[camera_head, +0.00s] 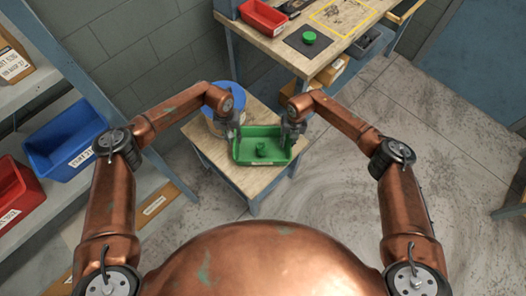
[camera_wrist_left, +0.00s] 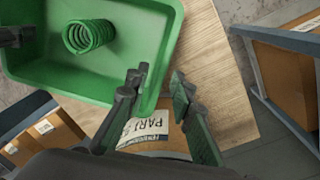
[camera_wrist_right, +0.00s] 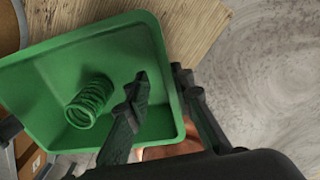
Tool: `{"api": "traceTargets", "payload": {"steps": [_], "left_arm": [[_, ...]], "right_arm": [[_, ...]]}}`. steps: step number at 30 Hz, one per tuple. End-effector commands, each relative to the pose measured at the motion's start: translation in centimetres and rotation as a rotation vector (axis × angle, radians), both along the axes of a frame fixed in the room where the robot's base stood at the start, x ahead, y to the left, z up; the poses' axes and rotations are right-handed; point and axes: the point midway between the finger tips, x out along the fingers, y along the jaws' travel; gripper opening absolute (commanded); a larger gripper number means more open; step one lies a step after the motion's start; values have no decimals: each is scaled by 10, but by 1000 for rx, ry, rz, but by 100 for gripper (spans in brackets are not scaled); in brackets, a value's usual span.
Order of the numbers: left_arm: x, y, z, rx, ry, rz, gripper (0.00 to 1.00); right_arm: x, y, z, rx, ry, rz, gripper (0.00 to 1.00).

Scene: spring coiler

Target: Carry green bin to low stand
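The green bin (camera_head: 240,158) sits at the front of the low wooden stand (camera_head: 203,137), upright as far as I can see. A green coil spring lies inside it, clear in the left wrist view (camera_wrist_left: 88,37) and the right wrist view (camera_wrist_right: 89,103). My left gripper (camera_wrist_left: 158,78) is at the bin's left wall, with one finger inside the rim and one outside. My right gripper (camera_wrist_right: 159,74) straddles the right wall in the same way. Both show a gap between their fingertips; contact with the walls is unclear. The bin's underside is hidden.
A round blue-rimmed container (camera_head: 228,93) stands behind the bin on the stand. A workbench (camera_head: 276,45) with a red bin (camera_head: 264,16) is further back. A shelf at left holds a blue bin (camera_head: 66,138) and another red bin (camera_head: 18,190).

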Motion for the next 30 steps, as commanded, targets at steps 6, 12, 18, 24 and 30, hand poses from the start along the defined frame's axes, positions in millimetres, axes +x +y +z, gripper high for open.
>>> {"api": "traceTargets", "payload": {"steps": [6,12,18,24,30], "left_arm": [[-3,4,52,0,-12,-3,22],[-5,6,88,-1,-13,-4,22],[-2,7,101,-1,-5,-3,22],[1,7,100,-1,0,-2,22],[0,7,101,-1,-2,-3,22]], "right_arm": [[-3,-1,3,-1,-5,2,22],[-4,-1,3,-1,-6,1,22],[0,-1,1,-1,0,-2,22],[4,-3,18,-1,0,0,22],[3,-6,61,-2,-4,1,22]]}}
